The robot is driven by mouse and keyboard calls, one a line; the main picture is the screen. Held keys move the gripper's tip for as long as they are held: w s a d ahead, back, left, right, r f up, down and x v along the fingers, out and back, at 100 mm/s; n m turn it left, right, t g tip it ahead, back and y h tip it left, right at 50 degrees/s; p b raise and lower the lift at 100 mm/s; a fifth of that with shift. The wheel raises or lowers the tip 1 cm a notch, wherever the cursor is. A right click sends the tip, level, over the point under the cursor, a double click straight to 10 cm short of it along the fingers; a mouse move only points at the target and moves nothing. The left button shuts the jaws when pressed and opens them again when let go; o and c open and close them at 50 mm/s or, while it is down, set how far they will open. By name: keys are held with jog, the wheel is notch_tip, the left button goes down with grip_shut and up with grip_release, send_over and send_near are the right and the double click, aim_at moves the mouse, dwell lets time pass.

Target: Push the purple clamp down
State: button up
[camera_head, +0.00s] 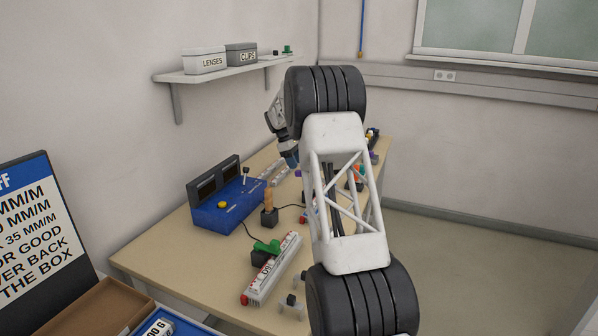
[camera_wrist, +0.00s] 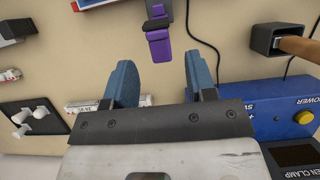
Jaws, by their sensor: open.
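The purple clamp (camera_wrist: 159,42) shows at the top middle of the wrist view, with a grey part at its upper end. It lies beyond my fingertips, roughly in line with the gap between them, and nothing touches it. My gripper (camera_wrist: 161,78) is open and empty, its two blue fingers spread wide. In the head view my gripper (camera_head: 288,156) is over the table, mostly hidden behind my own arm. Small purple spots show near there, but I cannot tell which is the clamp.
A blue box (camera_head: 227,203) with a yellow button stands at the table's left. A black holder (camera_head: 269,219) with a wooden handle is beside it. A green clamp (camera_head: 267,247) and a long white-and-red strip (camera_head: 272,270) lie nearer. Cables cross the table (camera_head: 190,262).

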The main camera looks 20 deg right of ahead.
jog(key=shift+x, duration=2.15)
grip_shut()
